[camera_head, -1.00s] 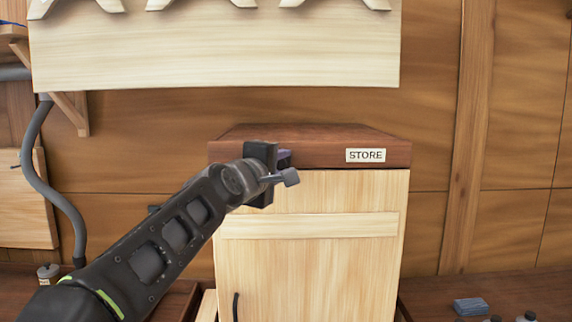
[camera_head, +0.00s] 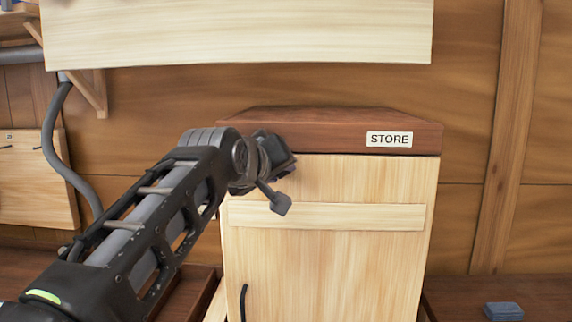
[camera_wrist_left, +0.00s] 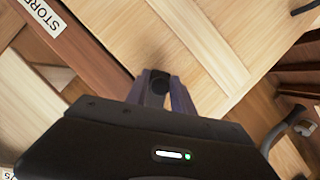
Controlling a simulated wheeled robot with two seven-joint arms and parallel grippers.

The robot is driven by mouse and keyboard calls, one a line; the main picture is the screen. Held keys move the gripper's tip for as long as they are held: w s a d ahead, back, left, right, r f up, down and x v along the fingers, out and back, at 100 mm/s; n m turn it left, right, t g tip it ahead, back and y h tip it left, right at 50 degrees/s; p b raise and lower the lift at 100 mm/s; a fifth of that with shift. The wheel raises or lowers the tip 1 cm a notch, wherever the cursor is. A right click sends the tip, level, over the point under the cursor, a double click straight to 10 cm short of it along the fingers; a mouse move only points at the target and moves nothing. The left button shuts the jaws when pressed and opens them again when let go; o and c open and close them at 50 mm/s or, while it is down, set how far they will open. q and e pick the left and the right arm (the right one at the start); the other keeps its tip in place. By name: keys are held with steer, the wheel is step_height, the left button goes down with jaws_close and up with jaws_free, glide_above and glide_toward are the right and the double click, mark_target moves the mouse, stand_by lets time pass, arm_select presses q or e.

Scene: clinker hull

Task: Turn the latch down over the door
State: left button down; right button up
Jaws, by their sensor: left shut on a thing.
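The store cabinet has a pale wooden door (camera_head: 325,255) under a dark red-brown top (camera_head: 300,125) with a STORE label (camera_head: 389,139). My left gripper (camera_head: 283,163) is tilted at the upper left of the door, just below the edge of the top. In the left wrist view its two purple fingers (camera_wrist_left: 167,92) are shut on a small black rounded piece, which looks like the latch (camera_wrist_left: 157,80), in front of the pale wood near the red-brown edge. In the head view the gripper hides the latch. My right gripper is not in view.
A black door handle (camera_head: 243,302) is at the door's lower left. A pale board (camera_head: 235,35) hangs on the wall above the cabinet. A grey hose (camera_head: 52,140) runs down at left. A blue block (camera_head: 503,311) lies on the right bench. The space right of my gripper is clear.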

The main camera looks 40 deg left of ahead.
arm_select(q)
steer(key=shift+s+a+f+m+g+y+b, duration=0.2)
steer(key=shift+s+a+m+g+y, duration=0.2)
steer(key=shift+m, duration=0.4)
steer(key=shift+s+a+f+m+g+y+b, duration=0.1)
steer(key=shift+s+a+f+m+g+y, duration=0.2)
steer(key=shift+a+m, duration=0.4)
steer(key=shift+s+a+f+m+g+y+b, duration=0.15)
steer(key=shift+s+a+m+g+y, duration=0.25)
steer(key=shift+m, duration=0.5)
steer(key=c, duration=1.2)
jaws_free()
steer(key=shift+r, duration=0.1)
steer(key=shift+c, duration=0.2)
steer(key=shift+d, duration=0.15)
steer(key=b+v, duration=0.1)
steer(key=v, duration=0.6)
steer(key=shift+s+d, duration=0.25)
steer(key=shift+r, duration=0.15)
